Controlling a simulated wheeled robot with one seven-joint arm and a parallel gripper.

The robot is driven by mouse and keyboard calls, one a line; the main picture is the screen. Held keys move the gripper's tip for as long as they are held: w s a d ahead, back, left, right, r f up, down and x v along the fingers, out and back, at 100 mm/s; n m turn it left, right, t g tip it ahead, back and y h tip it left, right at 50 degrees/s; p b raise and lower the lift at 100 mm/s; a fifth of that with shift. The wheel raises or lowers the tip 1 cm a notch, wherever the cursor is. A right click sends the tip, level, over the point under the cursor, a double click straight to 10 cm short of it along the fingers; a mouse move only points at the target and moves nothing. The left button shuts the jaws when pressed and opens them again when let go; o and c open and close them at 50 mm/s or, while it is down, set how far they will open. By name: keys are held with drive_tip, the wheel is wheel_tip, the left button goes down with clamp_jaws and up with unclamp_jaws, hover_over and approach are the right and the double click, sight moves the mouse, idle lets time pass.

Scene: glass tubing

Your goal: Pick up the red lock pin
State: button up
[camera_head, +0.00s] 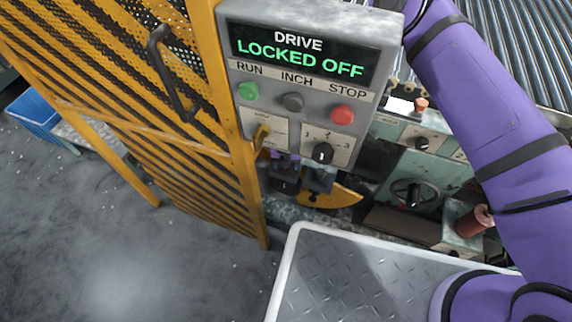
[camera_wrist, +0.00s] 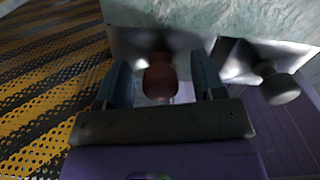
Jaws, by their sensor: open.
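The red lock pin shows in the wrist view as a dark red, rounded knob (camera_wrist: 160,78) in front of a pale metal plate. My gripper (camera_wrist: 164,76) is open, with one finger on each side of the knob. The fingers look apart from it, though contact is hard to judge in the dim light. In the head view the pin cannot be made out. Dark parts that look like my gripper (camera_head: 301,180) show just below the control box, which hides much of that area.
The grey control box (camera_head: 300,75) reads "LOCKED OFF" and hangs over the work area. A yellow mesh guard door (camera_head: 170,110) stands at left. A dark round knob (camera_wrist: 277,82) is right of my gripper in the wrist view. A teal machine with a handwheel (camera_head: 412,193) is at right.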

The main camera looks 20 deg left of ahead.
drive_tip(key=c, duration=1)
